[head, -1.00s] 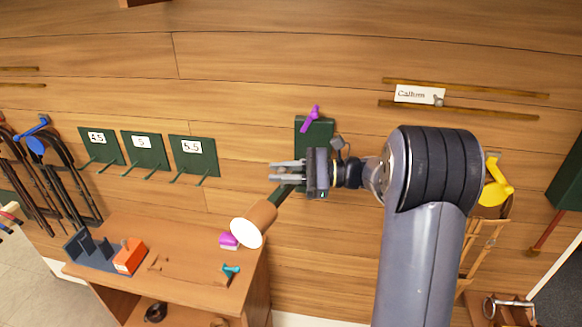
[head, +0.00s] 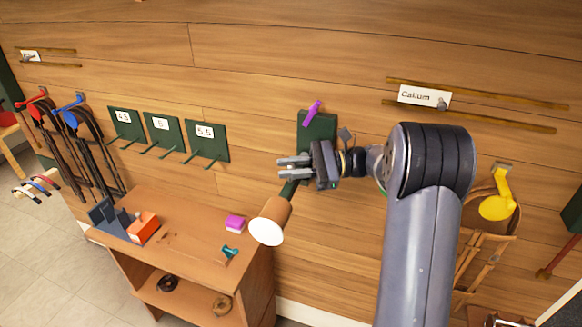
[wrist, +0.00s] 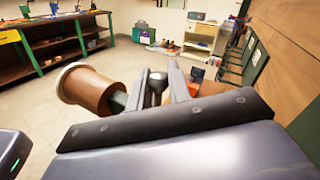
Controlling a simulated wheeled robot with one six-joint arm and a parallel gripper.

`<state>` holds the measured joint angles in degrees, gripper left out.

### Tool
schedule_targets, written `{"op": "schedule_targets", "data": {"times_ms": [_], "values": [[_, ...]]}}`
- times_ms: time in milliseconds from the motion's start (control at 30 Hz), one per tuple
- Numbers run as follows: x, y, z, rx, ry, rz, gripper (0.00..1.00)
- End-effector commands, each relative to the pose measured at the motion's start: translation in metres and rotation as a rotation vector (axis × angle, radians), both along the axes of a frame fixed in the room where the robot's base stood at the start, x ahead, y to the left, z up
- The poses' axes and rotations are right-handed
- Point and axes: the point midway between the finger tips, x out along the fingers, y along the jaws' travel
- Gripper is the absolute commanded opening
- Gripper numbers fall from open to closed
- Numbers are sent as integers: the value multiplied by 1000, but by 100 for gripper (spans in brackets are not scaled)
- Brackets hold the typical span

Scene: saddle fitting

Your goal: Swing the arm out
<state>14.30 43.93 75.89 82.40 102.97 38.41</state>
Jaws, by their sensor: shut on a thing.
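A wall lamp has a brown cylindrical shade with a white opening (head: 272,220) and a dark green arm (head: 289,190). The arm runs up towards a green wall plate (head: 318,130) with a purple lever (head: 312,112). My gripper (head: 293,168) is in front of the plate, its fingers pointing left, at the upper end of the lamp's arm. In the wrist view, my gripper's jaws (wrist: 163,88) close around a dark round-topped piece, apparently part of the lamp's arm. The shade (wrist: 92,90) is just left of the jaws there. The exact contact is partly hidden.
Numbered green brackets (head: 206,140) and hanging bridles (head: 80,130) line the wall. A yellow hanger (head: 497,203) is right of my arm. Open floor lies left.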

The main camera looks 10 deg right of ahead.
Motion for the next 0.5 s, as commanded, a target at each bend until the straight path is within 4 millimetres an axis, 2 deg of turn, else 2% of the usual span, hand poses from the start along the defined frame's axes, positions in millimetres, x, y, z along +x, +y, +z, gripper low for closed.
{"op": "schedule_targets", "data": {"times_ms": [133, 167, 300, 367, 500], "values": [[1, 0, 2, 2, -7, -4, 0], [1, 0, 2, 2, -7, -4, 21], [1, 0, 2, 1, -5, -3, 33], [1, 0, 1, 1, -4, -3, 37], [0, 0, 1, 1, -3, -2, 37]]}}
